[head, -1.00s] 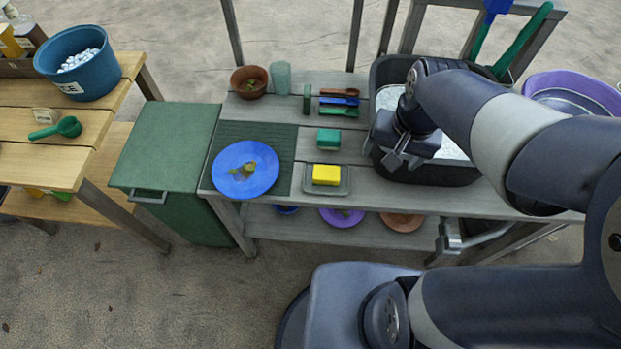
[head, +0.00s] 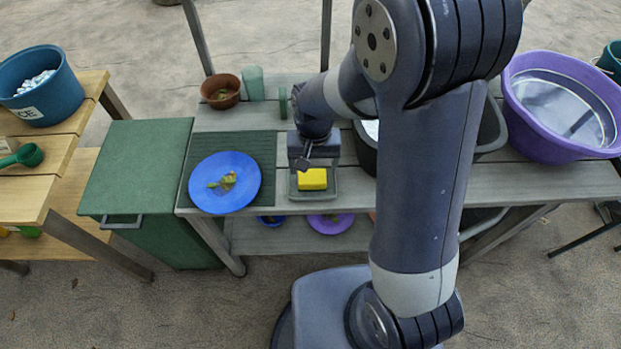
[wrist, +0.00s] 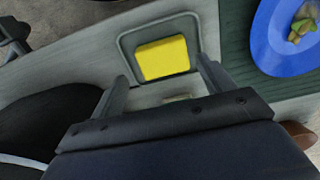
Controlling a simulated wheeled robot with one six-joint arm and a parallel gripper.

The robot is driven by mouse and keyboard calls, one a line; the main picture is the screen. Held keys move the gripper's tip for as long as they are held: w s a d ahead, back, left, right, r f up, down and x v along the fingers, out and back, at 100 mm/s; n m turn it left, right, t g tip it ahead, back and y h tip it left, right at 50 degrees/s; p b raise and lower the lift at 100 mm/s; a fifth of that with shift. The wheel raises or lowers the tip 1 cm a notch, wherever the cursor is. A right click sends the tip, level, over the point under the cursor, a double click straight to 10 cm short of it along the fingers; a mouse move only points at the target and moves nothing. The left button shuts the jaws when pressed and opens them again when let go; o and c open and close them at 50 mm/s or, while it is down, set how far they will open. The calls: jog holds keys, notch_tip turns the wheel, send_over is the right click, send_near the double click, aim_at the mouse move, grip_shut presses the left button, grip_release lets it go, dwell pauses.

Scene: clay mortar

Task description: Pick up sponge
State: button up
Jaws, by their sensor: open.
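The yellow sponge (head: 312,179) lies in a shallow grey tray (head: 331,193) near the front edge of the grey slatted table. In the wrist view the sponge (wrist: 163,58) is beyond the fingertips, roughly in line with the gap between them. My gripper (head: 307,166) is over the back of the tray, just behind the sponge, and appears apart from it. In the wrist view the two fingers of my gripper (wrist: 163,75) stand wide apart with nothing held between them. My arm hides the table behind the tray.
A blue plate (head: 226,183) with food scraps is left of the tray on a dark mat. A brown pot (head: 221,92) and a greenish cup (head: 253,84) stand at the back. A purple basin (head: 558,104) is on the right. A black tub (head: 491,130) is partly behind my arm.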

aim_at(312, 178)
jog(key=shift+a+f, duration=0.15)
jog(key=shift+f, duration=3.05)
jog(key=c, duration=0.7)
jog(key=shift+c, duration=0.2)
notch_tip(312, 178, up, 10)
jog(key=shift+r+p, duration=0.1)
jog(key=shift+p, duration=0.2)
